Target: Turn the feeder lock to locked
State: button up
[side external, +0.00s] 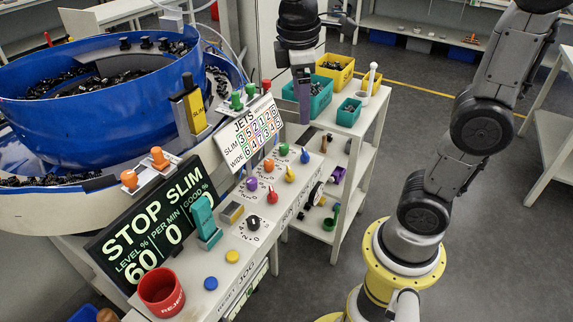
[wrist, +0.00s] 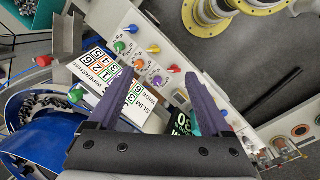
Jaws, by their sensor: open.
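My gripper (side external: 303,92) hangs above the far end of the control panel (side external: 225,262), pointing down, with nothing between its fingers. In the wrist view its two purple fingers (wrist: 158,74) are spread apart, with the panel beneath them. The panel carries small coloured knobs: orange (side external: 269,164), green (side external: 284,149), blue (side external: 304,156), yellow (side external: 289,174), red (side external: 272,195), purple (side external: 251,184) and black (side external: 251,226). In the wrist view the purple knob (wrist: 157,80) and red knob (wrist: 174,69) lie near the fingertips' gap. I cannot tell which control is the feeder lock.
The blue bowl (side external: 90,95) with black parts stands at left. A display (side external: 150,228) reads STOP SLIM. A teal lever (side external: 205,220) and red reject cup (side external: 161,291) stand on the near panel. Teal (side external: 349,111) and yellow bins (side external: 334,72) sit behind. Grey floor is open at right.

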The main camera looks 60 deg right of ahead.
jog(key=w+f+n+g, duration=0.1)
jog(key=w+f+g, duration=0.1)
jog(key=w+f, duration=0.35)
jog(key=g+h, duration=0.1)
jog(key=g, duration=0.1)
send_near(289, 170)
jog(key=shift+n, duration=0.3)
jog(key=x, duration=0.8)
jog(key=shift+s, duration=0.1)
grip_shut()
